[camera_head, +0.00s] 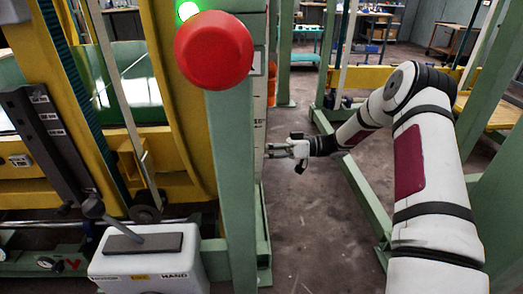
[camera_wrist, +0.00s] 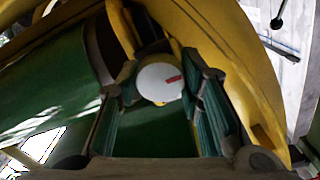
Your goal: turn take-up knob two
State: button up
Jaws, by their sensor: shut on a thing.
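A round white knob (camera_wrist: 153,86) with a short red mark on its right side shows in the middle of the wrist view. My gripper (camera_wrist: 160,88) is shut on it, with one finger at its left and one at its right. In the head view my gripper (camera_head: 275,149) reaches left to the edge of the green upright, and the knob is hidden there. No number shows on the knob, so I cannot tell which take-up knob it is.
A green upright (camera_head: 229,190) with a large red button (camera_head: 214,50) stands left of my arm. A grey-white box (camera_head: 150,265) with a lever is at lower left. A yellow frame (camera_wrist: 225,50) curves close around the knob. The floor (camera_head: 310,220) below my gripper is clear.

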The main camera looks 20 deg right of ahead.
jog(key=o, duration=1.2)
jog(key=shift+d, duration=0.1)
jog(key=d, duration=0.4)
jog(key=s+d, duration=0.1)
jog(key=d, duration=0.2)
jog(key=s+d, duration=0.1)
jog(key=d, duration=0.3)
jog(key=shift+s+d, duration=0.15)
jog(key=shift+d, duration=0.15)
